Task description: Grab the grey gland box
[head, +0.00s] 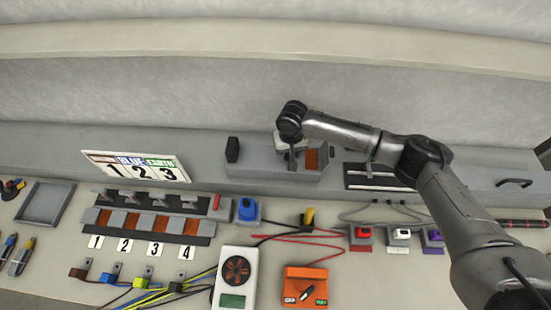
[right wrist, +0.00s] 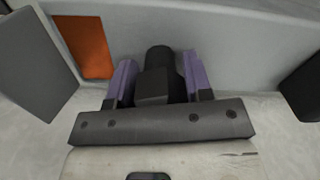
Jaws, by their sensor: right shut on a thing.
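A long grey box (head: 262,166) with an orange panel (head: 312,158) sits on the back ledge, in the middle of the head view. I take it for the gland box, but no label shows. My right gripper (head: 292,162) reaches down at it from above. In the right wrist view its purple-sided fingers (right wrist: 159,80) are shut around an upright black round-topped piece (right wrist: 158,62). A grey wall is close behind that piece. I cannot tell whether the piece is fixed to the grey box. My left gripper is not in view.
A black block (head: 232,150) stands at the box's left end. A white number sign (head: 138,167) leans to the left. A numbered slot rack (head: 145,222), a meter (head: 235,278), an orange tester (head: 305,288) and several cables cover the bench in front.

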